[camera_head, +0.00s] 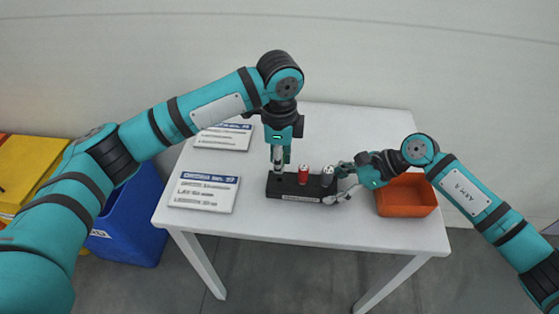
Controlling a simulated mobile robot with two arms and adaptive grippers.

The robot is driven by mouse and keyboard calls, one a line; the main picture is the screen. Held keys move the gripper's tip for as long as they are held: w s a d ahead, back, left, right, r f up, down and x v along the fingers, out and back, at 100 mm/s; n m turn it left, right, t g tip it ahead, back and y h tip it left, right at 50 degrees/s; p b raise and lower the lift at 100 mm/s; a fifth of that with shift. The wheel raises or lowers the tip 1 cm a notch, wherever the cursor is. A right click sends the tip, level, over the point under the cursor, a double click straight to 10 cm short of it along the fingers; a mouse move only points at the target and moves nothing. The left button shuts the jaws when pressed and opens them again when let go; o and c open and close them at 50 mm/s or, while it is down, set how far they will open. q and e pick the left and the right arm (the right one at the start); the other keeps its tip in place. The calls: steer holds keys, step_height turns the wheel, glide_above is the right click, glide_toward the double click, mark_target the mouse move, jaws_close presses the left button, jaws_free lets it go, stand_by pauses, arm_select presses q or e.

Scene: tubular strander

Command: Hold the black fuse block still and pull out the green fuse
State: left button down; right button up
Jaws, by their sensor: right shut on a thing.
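The black fuse block (288,191) lies on the white table with a light label on its front side. A red fuse (303,174) stands in its middle and a grey fuse (327,175) stands near its right end. My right gripper (337,186) comes from the right and is shut on the block's right end. My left gripper (279,166) points down over the block's left end. Its fingers are too small to show whether they are open or shut. I cannot make out the green fuse; the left gripper covers that spot.
An empty-looking orange bin (407,207) stands at the table's right. Two printed cards, one front (205,192) and one back (223,136), lie at the left. A blue bin (130,222) and a yellow bin (30,162) stand on the floor left of the white table (370,122).

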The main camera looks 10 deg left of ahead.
arm_select(q)
steer(key=shift+r, duration=1.4)
arm_select(e)
steer(key=o, duration=1.4)
arm_select(q)
steer(key=shift+r, duration=0.1)
arm_select(e)
steer(key=shift+r, duration=0.1)
arm_select(q)
steer(key=shift+r+p, duration=2.6)
steer(key=shift+p, duration=0.05)
arm_select(e)
step_height(320, 180, up, 11)
steer(key=shift+f, duration=0.1)
arm_select(q)
steer(key=shift+d, duration=0.1)
arm_select(e)
steer(key=shift+d, duration=0.1)
